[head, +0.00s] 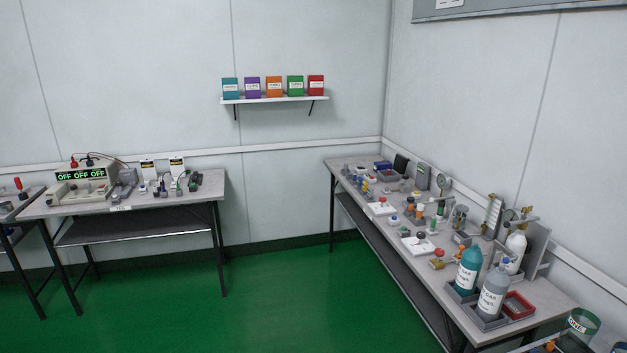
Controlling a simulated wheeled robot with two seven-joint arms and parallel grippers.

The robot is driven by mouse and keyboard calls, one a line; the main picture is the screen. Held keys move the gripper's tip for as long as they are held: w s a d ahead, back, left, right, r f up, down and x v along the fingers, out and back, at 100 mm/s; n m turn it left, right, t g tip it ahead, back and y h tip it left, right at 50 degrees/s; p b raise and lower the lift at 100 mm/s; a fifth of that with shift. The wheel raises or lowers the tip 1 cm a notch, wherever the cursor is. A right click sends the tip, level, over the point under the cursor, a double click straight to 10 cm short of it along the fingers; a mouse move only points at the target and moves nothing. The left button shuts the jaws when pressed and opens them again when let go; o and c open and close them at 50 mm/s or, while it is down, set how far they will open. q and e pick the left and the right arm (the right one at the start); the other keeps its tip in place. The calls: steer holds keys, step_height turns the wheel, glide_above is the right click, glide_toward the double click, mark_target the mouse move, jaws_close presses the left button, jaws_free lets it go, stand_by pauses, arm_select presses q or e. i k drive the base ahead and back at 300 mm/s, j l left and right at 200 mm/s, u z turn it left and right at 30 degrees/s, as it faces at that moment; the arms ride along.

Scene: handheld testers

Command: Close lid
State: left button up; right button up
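No open lid can be made out for certain at this distance. A dark upright panel (401,163) stands at the far end of the right-hand bench, near a small blue box (382,165); I cannot tell whether either is a lid. Small upright devices, one (148,169) beside another (177,167), stand at the back of the left bench. Neither of my grippers is in view.
The left bench (145,207) also carries a bench unit (84,182) reading OFF. The right bench (545,305) is crowded with small parts, a teal bottle (468,271) and a grey bottle (492,294). Green floor (270,290) between them is clear. A wall shelf (270,99) holds colored boxes.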

mark_target(401, 162)
steer(key=i+j, duration=0.1)
steer(key=i, duration=1.95)
steer(key=i+z, duration=0.35)
steer(key=i, duration=0.15)
steer(key=i+j+z, duration=0.25)
steer(key=i+z, duration=0.15)
steer(key=i+j+z, duration=0.35)
steer(key=i, duration=0.25)
